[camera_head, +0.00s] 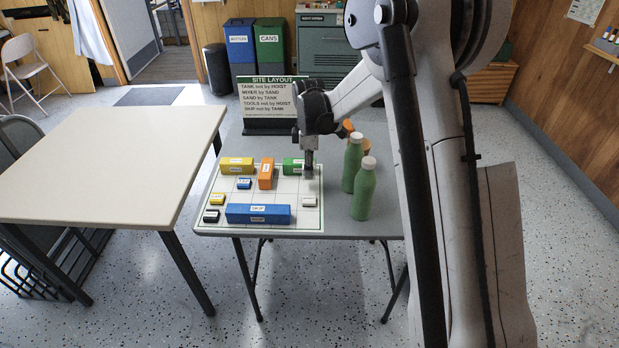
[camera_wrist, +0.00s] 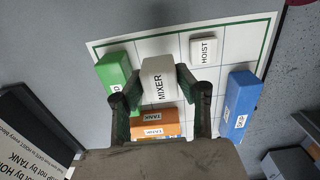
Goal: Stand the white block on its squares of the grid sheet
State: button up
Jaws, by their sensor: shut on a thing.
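The white block (camera_wrist: 158,76), labelled MIXER, is between the fingers of my gripper (camera_wrist: 160,92), which is shut on it. In the head view my gripper (camera_head: 309,172) points down at the far right part of the grid sheet (camera_head: 308,222), beside the green block (camera_head: 291,164). There the white block is mostly hidden by the gripper. I cannot tell whether it touches the sheet. The orange TANK block (camera_head: 266,173), long blue SKIP block (camera_head: 258,214), yellow block (camera_head: 237,165) and small white HOIST block (camera_head: 310,202) stand on the sheet.
Small blue (camera_head: 244,183), yellow (camera_head: 217,200) and black (camera_head: 211,216) blocks are at the sheet's left. Two green bottles (camera_head: 363,190) stand close right of the sheet. A SITE LAYOUT sign (camera_head: 268,98) stands behind it. Some squares between the blocks are bare.

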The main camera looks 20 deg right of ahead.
jog(key=shift+d+f, duration=0.1)
jog(key=shift+f, duration=1.95)
jog(key=shift+f+b, duration=0.15)
jog(key=shift+b, duration=0.25)
jog(key=o, duration=0.9)
